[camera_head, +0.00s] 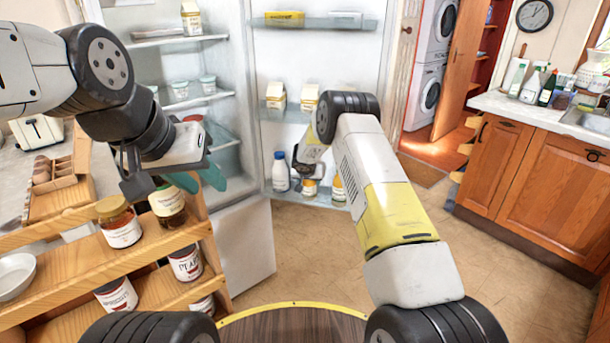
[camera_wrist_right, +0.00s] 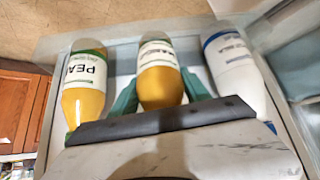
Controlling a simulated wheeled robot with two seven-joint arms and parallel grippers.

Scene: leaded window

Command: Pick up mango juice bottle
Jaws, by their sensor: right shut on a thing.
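The mango juice bottle (camera_wrist_right: 158,85) is the middle of three bottles in the right wrist view, orange with a white label and green stripe. Its label is hard to read. In the head view it shows low in the fridge door (camera_head: 309,188), partly covered by my right gripper (camera_head: 308,172). The green fingers of my right gripper (camera_wrist_right: 160,92) are shut on the bottle from both sides. The bottle stands in line with its neighbours. My left gripper (camera_head: 198,180) is empty, with its green fingers apart, above the wooden rack near a dark jar.
A yellow juice bottle labelled "PEA…" (camera_wrist_right: 84,85) and a white bottle with a blue cap (camera_wrist_right: 235,70) stand close on either side. Door shelves (camera_head: 330,110) hold cartons above. A wooden rack (camera_head: 85,255) with jars stands at left. The floor at right is clear.

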